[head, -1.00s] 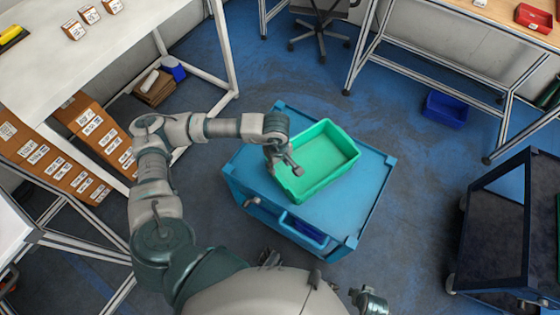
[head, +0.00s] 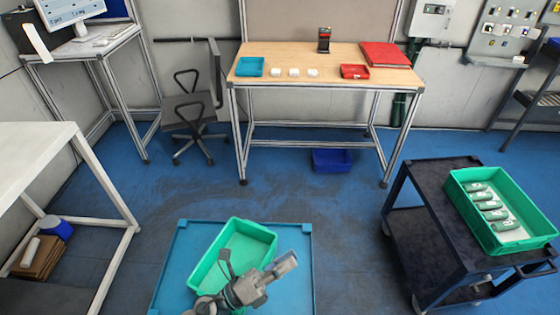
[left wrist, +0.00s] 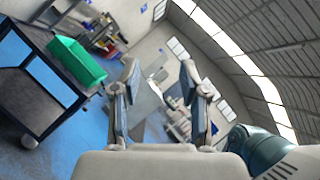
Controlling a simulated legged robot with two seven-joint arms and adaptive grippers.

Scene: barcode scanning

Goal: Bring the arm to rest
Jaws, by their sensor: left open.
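My left gripper (head: 256,268) is in the lower middle of the head view, in front of the near side of a green crate (head: 204,268) and overlapping it in the picture. In the left wrist view the two fingers of my left gripper (left wrist: 159,78) stand wide apart with nothing between them. The green crate looks empty and sits on a blue cart (head: 298,285). The height of my gripper above the crate is hard to tell. My right gripper is not in view.
A dark cart (head: 445,240) at the right holds a green crate (head: 535,242) with several pale items. A wooden table (head: 325,65) carries blue and red trays, small white boxes and a scanner-like device. A white table (head: 35,150) stands at left. Blue floor between is clear.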

